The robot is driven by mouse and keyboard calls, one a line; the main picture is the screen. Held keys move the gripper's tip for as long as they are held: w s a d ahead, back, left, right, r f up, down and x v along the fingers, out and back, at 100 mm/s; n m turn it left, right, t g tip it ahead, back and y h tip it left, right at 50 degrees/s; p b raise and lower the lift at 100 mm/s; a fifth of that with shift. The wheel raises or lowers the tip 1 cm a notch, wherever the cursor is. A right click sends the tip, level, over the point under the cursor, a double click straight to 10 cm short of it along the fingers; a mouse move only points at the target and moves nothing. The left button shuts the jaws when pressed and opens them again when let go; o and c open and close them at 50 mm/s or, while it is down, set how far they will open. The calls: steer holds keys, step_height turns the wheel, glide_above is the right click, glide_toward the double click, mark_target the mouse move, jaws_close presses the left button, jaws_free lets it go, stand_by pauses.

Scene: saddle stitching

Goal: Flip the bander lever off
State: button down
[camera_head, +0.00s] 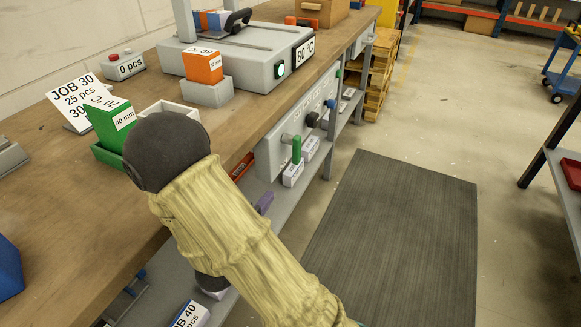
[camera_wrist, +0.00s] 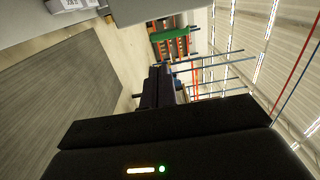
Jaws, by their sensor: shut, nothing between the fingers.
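The grey machine (camera_head: 225,70) with an 80 °C display and a lit green button stands on the bench. I take it to be the bander. A grey panel (camera_head: 285,140) under the bench edge carries several levers. A black-knobbed lever (camera_head: 312,119) and a blue-knobbed lever (camera_head: 330,104) are farther along. Their labels are too small to read, so I cannot tell which is the bander's. My gripper (camera_wrist: 160,82) is shut and empty in the wrist view; in the head view my wrist hides it.
The wooden bench (camera_head: 140,90) holds an orange box (camera_head: 202,66), a green box (camera_head: 112,122) and a job card (camera_head: 75,100). A lower shelf runs under the bench. The floor by the dark mat (camera_head: 400,230) is clear. A shelf unit (camera_head: 566,190) stands at right.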

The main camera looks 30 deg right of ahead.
mark_target(296, 161)
steer(key=b+x, duration=0.1)
steer(key=x, duration=1.3)
steer(key=shift+b, duration=0.3)
steer(key=shift+d+f+b, duration=0.1)
steer(key=shift+f+b, duration=0.15)
steer(key=shift+b, duration=0.45)
